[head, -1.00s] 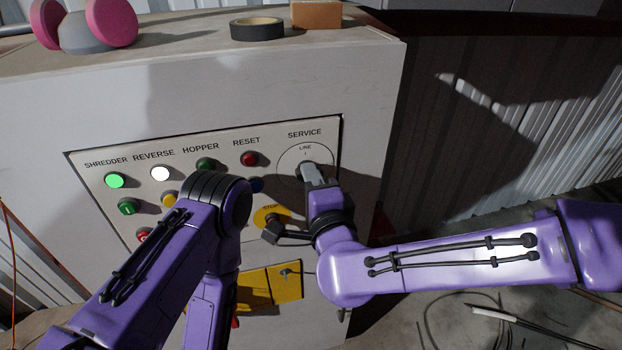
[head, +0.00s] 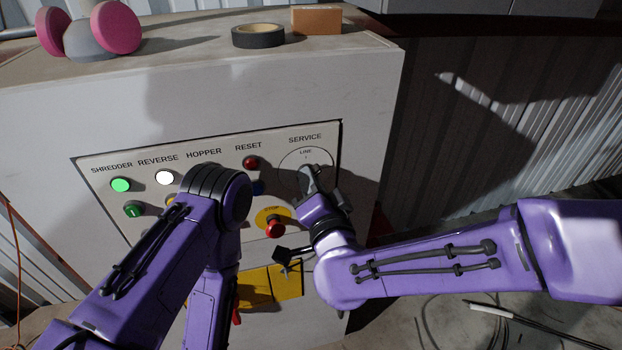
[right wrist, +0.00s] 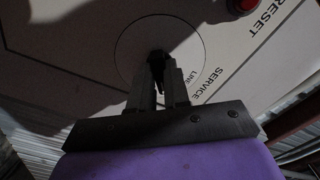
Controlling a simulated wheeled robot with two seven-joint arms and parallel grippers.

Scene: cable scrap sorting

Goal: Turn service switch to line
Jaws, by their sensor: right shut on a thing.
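The service switch is a dark knob (right wrist: 158,58) in a circle on the panel under the word SERVICE, with LINE marked at the circle's top in the head view. My right gripper (head: 308,180) is at this circle, and its fingers (right wrist: 167,82) are shut on the knob in the right wrist view. The fingers hide most of the knob, so I cannot tell exactly where it points. My left arm (head: 160,260) crosses in front of the panel's left part; its gripper does not show.
The panel (head: 215,150) carries lit green (head: 121,185) and white (head: 165,177) lamps, a red reset button (head: 250,162) and a red stop button (head: 275,229) close to my right wrist. Tape (head: 258,36), an orange block (head: 316,19) and pink-sided ear muffs (head: 115,27) lie on the cabinet top.

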